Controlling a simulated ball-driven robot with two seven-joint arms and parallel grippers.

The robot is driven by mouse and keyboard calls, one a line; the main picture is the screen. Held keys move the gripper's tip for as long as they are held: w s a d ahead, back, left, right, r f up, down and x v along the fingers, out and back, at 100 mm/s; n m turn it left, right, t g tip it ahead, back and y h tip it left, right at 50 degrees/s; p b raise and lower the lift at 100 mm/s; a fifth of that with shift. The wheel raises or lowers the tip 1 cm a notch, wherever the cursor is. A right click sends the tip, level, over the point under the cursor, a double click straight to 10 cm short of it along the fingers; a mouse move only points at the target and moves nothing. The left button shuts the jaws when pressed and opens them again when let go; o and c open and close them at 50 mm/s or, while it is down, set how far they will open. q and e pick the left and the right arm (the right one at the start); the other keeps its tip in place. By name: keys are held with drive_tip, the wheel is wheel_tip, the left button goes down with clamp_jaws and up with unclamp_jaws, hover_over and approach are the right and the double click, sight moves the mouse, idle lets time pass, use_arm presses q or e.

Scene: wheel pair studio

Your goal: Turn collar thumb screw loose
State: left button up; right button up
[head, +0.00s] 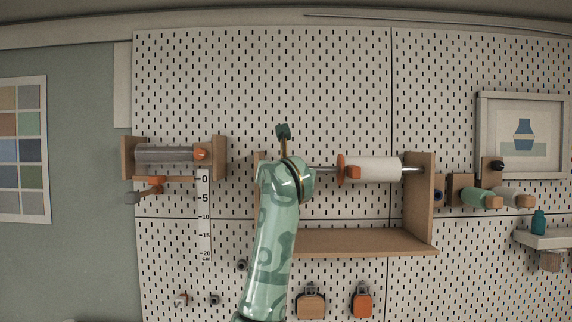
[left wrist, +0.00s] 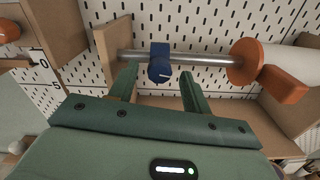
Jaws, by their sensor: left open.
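In the left wrist view a blue collar (left wrist: 161,50) sits on a steel rod (left wrist: 135,56), near the rod's left end by a wooden bracket. A round blue thumb screw (left wrist: 160,73) with a pale mark hangs at its lower front. My left gripper (left wrist: 158,82) is open, with its green fingers on either side of the thumb screw and gaps visible; contact cannot be seen. In the head view my left arm hides the collar and the fingers; the rod (head: 324,169) shows to its right. My right gripper is not in view.
An orange disc (head: 341,169), an orange block (head: 353,173) and a white roll (head: 378,169) are on the same rod, right of the collar. A wooden shelf (head: 350,242) lies below. Another bracketed grey roll (head: 166,154) hangs to the left on the pegboard.

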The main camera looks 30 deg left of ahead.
use_arm(q)
drive_tip(key=shift+w+a, duration=0.4)
drive_tip(key=shift+w, duration=0.1)
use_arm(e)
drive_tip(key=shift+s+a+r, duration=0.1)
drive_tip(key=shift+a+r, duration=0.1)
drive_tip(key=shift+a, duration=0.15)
use_arm(q)
drive_tip(key=c, duration=1)
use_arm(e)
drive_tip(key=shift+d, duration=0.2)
